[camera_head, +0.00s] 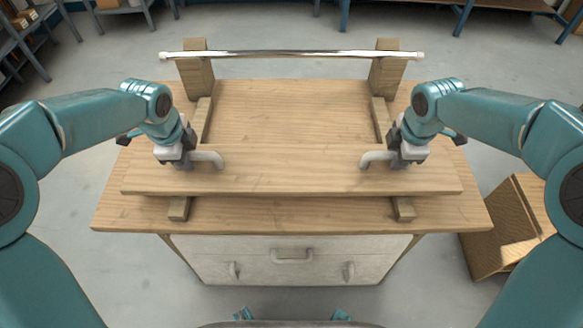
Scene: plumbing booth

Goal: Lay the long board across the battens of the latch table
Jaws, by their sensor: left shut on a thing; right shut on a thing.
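The long board (290,177) is a wide pale wooden plank lying level, left to right, over the near part of the latch table (290,215). Two wooden battens run front to back under it; the left batten (179,208) and right batten (403,208) show their near ends past its front edge. I cannot tell whether the board touches them or is just above. My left gripper (190,160) is shut on the board's left part, and my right gripper (395,160) on its right part. A pale grey curved piece shows inward of each gripper. The exact grip points are hidden.
Two wooden posts, left (195,75) and right (386,75), stand at the table's back and carry a shiny metal bar (290,54). A white drawer front (290,262) is under the table. A wooden crate (505,230) is on the floor at right.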

